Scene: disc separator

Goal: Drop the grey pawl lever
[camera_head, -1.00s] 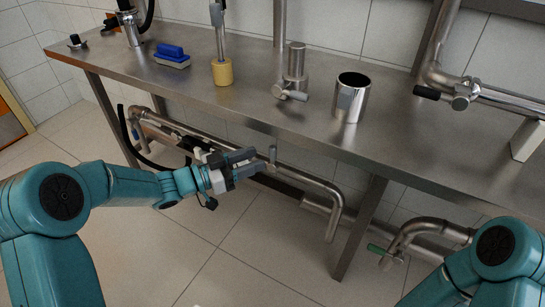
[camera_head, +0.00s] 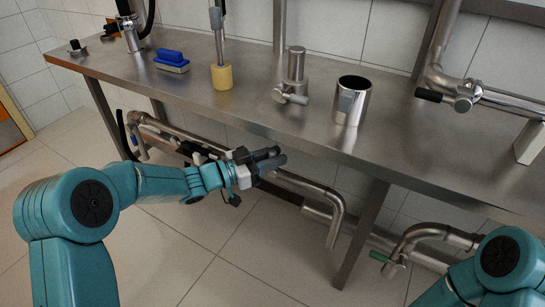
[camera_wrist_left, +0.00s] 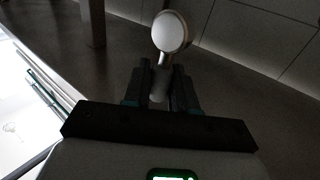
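The grey pawl lever (camera_wrist_left: 160,86) shows in the left wrist view as a light stem with a pale round end, standing between the fingers. My left gripper (camera_wrist_left: 163,82) has one finger on each side of it; the gaps are very narrow, and I cannot tell whether they touch. My right gripper is out of view; only part of the right arm shows at the lower right.
A green-handled valve (camera_head: 380,257) is lower right. A steel cup (camera_head: 350,103) stands on top. The floor in front is clear.

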